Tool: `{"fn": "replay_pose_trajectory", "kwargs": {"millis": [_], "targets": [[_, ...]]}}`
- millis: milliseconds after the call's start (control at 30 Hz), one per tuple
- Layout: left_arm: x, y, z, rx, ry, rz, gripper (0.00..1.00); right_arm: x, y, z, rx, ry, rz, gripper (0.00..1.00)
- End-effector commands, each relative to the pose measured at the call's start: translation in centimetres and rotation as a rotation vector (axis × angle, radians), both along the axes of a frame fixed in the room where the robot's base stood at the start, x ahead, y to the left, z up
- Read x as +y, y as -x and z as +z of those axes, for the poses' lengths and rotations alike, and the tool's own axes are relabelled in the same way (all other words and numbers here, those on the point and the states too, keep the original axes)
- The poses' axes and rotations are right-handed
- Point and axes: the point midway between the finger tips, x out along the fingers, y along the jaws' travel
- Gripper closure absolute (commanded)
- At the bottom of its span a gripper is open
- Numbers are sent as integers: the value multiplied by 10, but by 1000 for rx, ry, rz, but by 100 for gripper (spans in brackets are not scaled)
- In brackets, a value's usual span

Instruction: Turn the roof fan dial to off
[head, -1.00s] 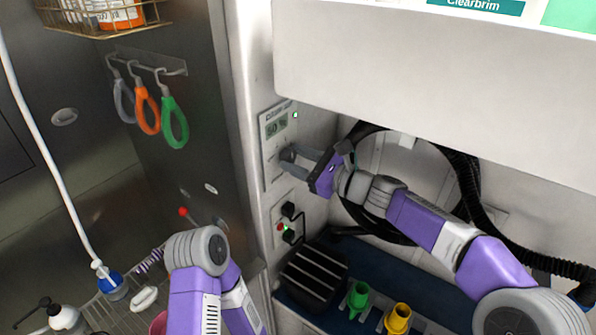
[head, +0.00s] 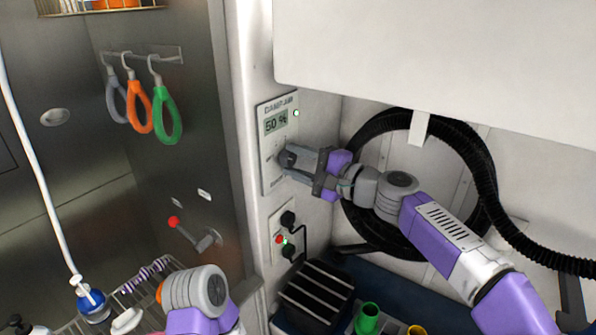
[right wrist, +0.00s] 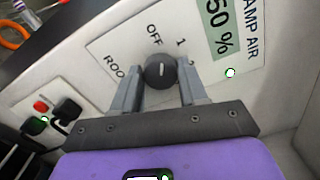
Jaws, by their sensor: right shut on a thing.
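The roof fan dial (right wrist: 160,71) is a round dark knob on the white wall panel (right wrist: 115,57). "OFF" is printed above it in the right wrist view, with "1" to the right of that. The knob's white mark stands near upright in that view, pointing about toward OFF; I cannot tell its exact setting. My right gripper (right wrist: 161,88) is shut on the dial, one finger on each side. In the head view my right gripper (head: 288,164) reaches the panel from the right and partly hides the dial. My left gripper is out of view; only part of the left arm shows.
A display (head: 276,122) reading 50 % with a green light sits above the dial. A socket plate (head: 285,236) with black plugs is below. A coiled black hose (head: 352,215) hangs behind my right arm. A red-tipped lever (head: 190,233) is left of the panel.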

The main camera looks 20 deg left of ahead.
Motion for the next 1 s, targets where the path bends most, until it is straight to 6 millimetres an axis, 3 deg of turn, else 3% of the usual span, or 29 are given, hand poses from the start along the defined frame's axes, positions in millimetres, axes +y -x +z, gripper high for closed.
{"fn": "replay_pose_trajectory", "kwargs": {"millis": [400,1000], "targets": [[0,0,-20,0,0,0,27,0,0,-2,-228,82,-1,88],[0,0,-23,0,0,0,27,0,0,-1,-279,102,0,88]]}}
